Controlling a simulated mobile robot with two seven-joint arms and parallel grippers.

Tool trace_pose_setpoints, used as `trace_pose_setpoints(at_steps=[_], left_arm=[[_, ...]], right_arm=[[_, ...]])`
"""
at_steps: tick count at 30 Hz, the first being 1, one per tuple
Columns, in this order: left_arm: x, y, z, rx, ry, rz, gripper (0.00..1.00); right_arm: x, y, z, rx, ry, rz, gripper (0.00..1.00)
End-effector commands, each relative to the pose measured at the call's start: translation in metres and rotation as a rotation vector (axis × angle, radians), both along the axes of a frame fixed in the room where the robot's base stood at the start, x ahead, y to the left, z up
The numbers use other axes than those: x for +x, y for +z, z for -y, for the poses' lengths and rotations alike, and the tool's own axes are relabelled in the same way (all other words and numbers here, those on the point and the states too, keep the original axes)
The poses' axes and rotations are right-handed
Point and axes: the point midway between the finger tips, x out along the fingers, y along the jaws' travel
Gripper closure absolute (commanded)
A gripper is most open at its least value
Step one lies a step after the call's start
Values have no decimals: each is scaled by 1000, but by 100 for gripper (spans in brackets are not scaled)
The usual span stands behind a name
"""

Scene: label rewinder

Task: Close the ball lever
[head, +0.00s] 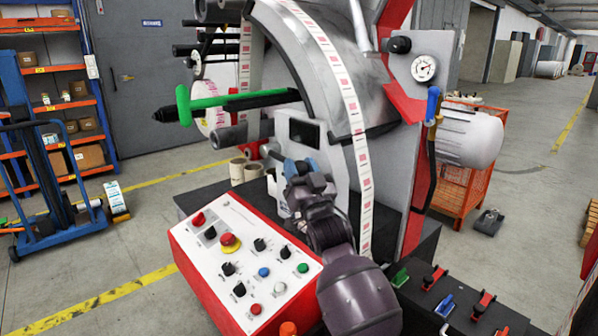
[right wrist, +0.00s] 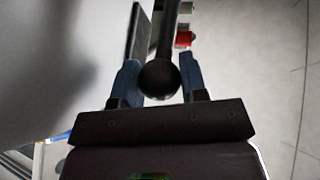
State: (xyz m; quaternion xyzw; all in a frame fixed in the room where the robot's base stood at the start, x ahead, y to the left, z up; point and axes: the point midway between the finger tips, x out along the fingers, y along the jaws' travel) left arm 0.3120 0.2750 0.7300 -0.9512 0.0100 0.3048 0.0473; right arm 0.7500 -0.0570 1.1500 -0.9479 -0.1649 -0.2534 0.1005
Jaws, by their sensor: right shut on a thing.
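The ball lever shows in the right wrist view as a black ball (right wrist: 159,80) on a dark rod. The rod runs up from the ball toward the top of the picture. My right gripper (right wrist: 160,82) has its two blue fingers on either side of the ball and is shut on it. In the head view my right gripper (head: 301,168) is at the front of the label rewinder (head: 330,75), above the control panel. It hides the ball lever there. My left gripper is not in view.
A green-handled bar (head: 220,100) juts out left. A label strip (head: 362,165) hangs beside my gripper. A gauge (head: 424,68) and a black knob (head: 400,45) are at upper right.

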Motion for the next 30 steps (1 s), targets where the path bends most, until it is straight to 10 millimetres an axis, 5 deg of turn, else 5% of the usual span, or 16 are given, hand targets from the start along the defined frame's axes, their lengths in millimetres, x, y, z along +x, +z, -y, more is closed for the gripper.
trace_pose_setpoints(at_steps=[21,22,27,30], left_arm=[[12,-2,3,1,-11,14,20],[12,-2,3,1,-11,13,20],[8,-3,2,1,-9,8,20],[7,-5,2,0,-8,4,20]], right_arm=[[1,-6,0,35,0,47,100],[1,-6,0,34,1,47,59],[1,-6,0,34,1,47,36],[1,-6,0,34,1,47,36]])
